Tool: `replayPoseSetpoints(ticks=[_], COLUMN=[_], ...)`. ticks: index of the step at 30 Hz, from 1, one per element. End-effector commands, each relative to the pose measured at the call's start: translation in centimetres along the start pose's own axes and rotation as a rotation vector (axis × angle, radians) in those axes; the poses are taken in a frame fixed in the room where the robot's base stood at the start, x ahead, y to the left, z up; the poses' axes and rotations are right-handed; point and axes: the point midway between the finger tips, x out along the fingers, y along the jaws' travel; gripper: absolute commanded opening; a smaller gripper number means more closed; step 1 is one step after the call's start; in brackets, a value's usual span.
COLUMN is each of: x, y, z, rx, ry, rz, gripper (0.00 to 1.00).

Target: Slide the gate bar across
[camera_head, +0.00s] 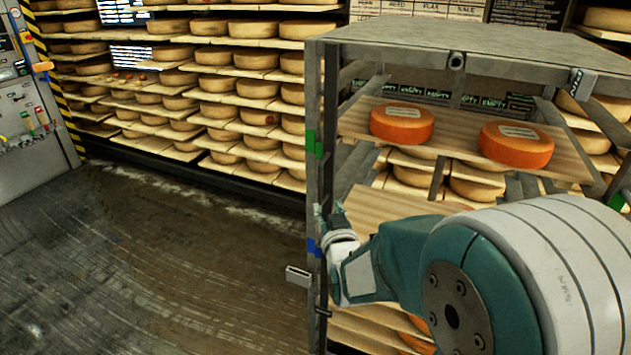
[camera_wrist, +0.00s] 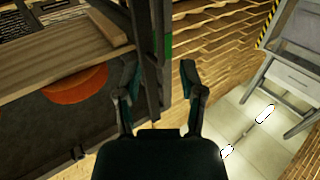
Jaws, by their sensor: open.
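A grey metal rack (camera_head: 312,90) stands at the right in the head view, with green and blue marks on its front left post. A short flat grey metal piece (camera_head: 298,276) sticks out left from this post, low down; it may be an end of the gate bar, but I cannot tell. My gripper (camera_head: 330,212) is at the post, near the blue mark. In the wrist view my gripper (camera_wrist: 158,72) is open, with a dark upright post (camera_wrist: 150,40) showing between and beyond its fingers. Whether a finger touches the post is unclear.
Orange cheese wheels (camera_head: 402,123) (camera_head: 516,145) sit on a wooden board (camera_head: 455,130) inside the rack. Shelves of cheese wheels (camera_head: 235,58) line the back wall. A grey control cabinet (camera_head: 30,130) stands far left. The floor (camera_head: 150,260) left of the rack is clear.

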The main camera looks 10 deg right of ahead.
Motion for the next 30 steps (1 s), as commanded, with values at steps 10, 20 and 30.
replayPoseSetpoints(ticks=[10,20,30], x=[6.5,9.4,9.4], y=[-0.4,-0.3,-0.4], z=[0.2,0.1,0.1], rx=[-0.004,-0.003,-0.004], ry=[-0.003,-0.002,-0.002], rz=[-0.001,-0.001,-0.001], gripper=[0.51,0.51,0.02])
